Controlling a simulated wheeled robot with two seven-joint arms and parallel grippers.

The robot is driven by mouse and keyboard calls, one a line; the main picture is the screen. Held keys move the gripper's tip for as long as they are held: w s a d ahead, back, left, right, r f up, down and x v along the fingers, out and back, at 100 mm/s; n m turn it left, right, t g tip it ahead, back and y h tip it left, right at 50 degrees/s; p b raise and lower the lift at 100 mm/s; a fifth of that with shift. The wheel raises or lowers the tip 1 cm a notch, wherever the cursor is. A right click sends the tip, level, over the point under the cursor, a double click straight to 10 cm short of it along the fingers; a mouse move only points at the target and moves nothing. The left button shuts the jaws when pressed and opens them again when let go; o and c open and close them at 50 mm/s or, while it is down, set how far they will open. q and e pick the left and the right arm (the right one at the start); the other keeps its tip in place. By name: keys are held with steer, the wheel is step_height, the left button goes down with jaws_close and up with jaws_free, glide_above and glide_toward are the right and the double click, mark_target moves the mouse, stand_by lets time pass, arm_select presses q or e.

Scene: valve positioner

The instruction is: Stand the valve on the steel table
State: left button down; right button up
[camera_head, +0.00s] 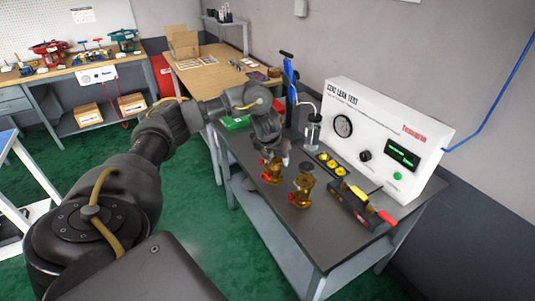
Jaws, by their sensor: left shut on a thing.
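My left arm comes in from the left and reaches over the dark-topped steel table (290,232). My left gripper (281,155) points down and is shut on a brass valve (270,172), which is upright at the table's left side. The gripper partly covers the valve's top, and I cannot tell whether its base touches the table. A second brass valve (302,187) stands upright on the table just to the right, apart from the first. My right gripper is not in view.
A white leak test box (372,135) stands at the table's back. In front of it are a black tray with yellow parts (328,163) and a toolbox with a red-handled tool (358,203). A green item (236,123) lies at the far end. The table's front is clear.

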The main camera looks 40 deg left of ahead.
arm_select(q)
steer(key=shift+w+f, duration=0.4)
steer(key=shift+w, duration=0.15)
steer(key=shift+w+f, duration=0.15)
steer(key=shift+f, duration=0.15)
step_height(320, 180, down, 2)
steer(key=shift+p, duration=0.45)
steer(key=shift+w+f, duration=0.1)
steer(key=shift+f, duration=0.45)
steer(key=shift+c, duration=2)
jaws_free()
